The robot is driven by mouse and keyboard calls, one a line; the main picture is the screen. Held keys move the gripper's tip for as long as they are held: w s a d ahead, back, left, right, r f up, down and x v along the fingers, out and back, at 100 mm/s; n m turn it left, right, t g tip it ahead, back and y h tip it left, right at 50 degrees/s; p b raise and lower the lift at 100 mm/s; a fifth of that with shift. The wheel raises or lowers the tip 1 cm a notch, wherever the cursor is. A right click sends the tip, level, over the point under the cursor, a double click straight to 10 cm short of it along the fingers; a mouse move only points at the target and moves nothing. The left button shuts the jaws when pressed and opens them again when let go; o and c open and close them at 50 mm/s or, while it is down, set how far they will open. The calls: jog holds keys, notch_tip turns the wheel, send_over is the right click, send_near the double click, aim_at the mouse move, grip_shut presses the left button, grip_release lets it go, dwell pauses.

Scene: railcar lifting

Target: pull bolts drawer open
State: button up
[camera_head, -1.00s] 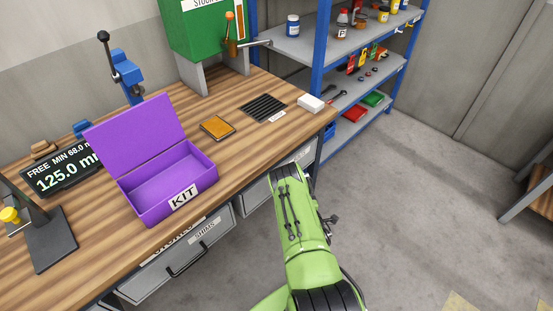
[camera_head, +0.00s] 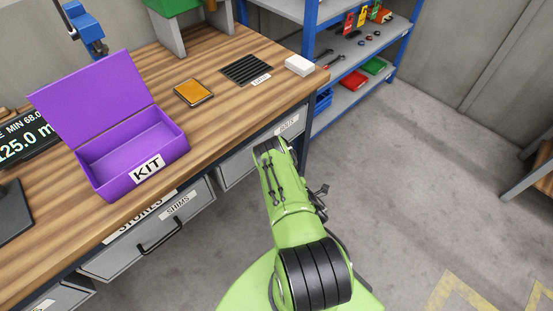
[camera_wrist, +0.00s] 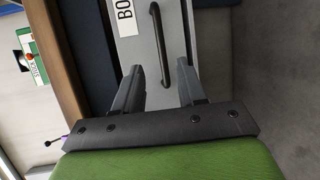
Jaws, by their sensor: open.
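The bolts drawer (camera_head: 235,165) is a grey drawer front under the right end of the workbench, partly hidden by my green arm. It looks shut. In the wrist view its front (camera_wrist: 144,52) shows a white label (camera_wrist: 125,17) reading "BO" and a dark bar handle (camera_wrist: 160,45). My gripper (camera_wrist: 158,74) is open, its two fingers pointing at the drawer front, on either side of the handle's lower end as pictured. I cannot tell whether the fingers touch the drawer. In the head view my arm hides the gripper.
The shims drawer (camera_head: 150,232) is left of it. On the bench (camera_head: 225,110) stand an open purple kit box (camera_head: 118,160), an orange pad (camera_head: 193,92), a black ribbed mat (camera_head: 246,69) and a white block (camera_head: 299,65). A blue shelf (camera_head: 309,45) stands behind right. The floor right is clear.

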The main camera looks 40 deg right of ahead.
jog(key=b+x, duration=1)
jog(key=x, duration=0.1)
jog(key=shift+w+a, duration=0.1)
jog(key=shift+w, duration=0.25)
jog(key=shift+c, duration=0.3)
grip_shut()
